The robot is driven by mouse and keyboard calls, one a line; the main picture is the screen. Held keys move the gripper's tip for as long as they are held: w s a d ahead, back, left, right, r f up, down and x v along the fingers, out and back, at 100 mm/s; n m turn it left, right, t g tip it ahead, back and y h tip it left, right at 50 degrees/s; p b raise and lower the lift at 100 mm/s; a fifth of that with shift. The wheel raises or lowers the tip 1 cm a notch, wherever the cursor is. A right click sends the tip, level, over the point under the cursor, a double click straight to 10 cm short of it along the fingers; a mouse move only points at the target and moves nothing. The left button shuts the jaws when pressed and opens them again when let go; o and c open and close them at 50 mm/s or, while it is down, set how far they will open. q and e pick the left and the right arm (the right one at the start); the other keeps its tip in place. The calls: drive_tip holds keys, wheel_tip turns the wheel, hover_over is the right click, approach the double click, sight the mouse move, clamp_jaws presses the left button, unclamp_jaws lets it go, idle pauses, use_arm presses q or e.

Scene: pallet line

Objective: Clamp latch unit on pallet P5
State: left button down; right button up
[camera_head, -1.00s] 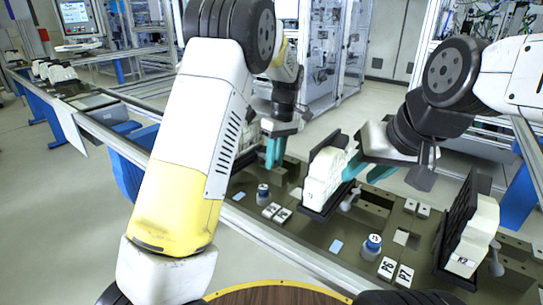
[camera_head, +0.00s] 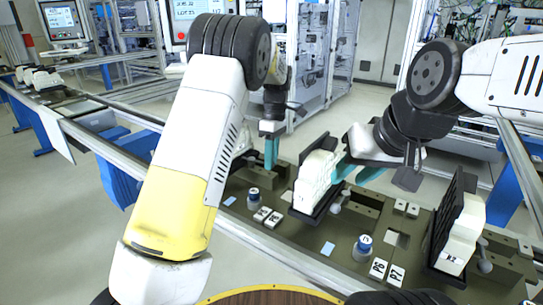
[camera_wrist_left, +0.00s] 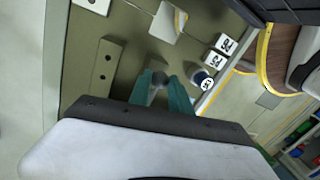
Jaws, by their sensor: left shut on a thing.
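My left gripper (camera_head: 271,153) points down at the far side of the line with its teal fingers close together.
A second white unit (camera_head: 463,235) stands in a black bracket at the right. Plates P6 (camera_head: 378,268) and P7 (camera_head: 396,275) and blue-capped buttons (camera_head: 363,246) lie along the near edge. A rail (camera_head: 245,240) borders the line.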

use_arm(q)
drive_tip(key=c, duration=1.2)
unclamp_jaws()
wheel_tip(320, 180, up, 8)
drive_tip(key=w, duration=0.1)
drive_tip(key=shift+w+d+f, duration=0.15)
drive_tip(key=shift+w+d, duration=0.05)
drive_tip(key=shift+d, duration=0.1)
drive_tip(key=shift+a, duration=0.1)
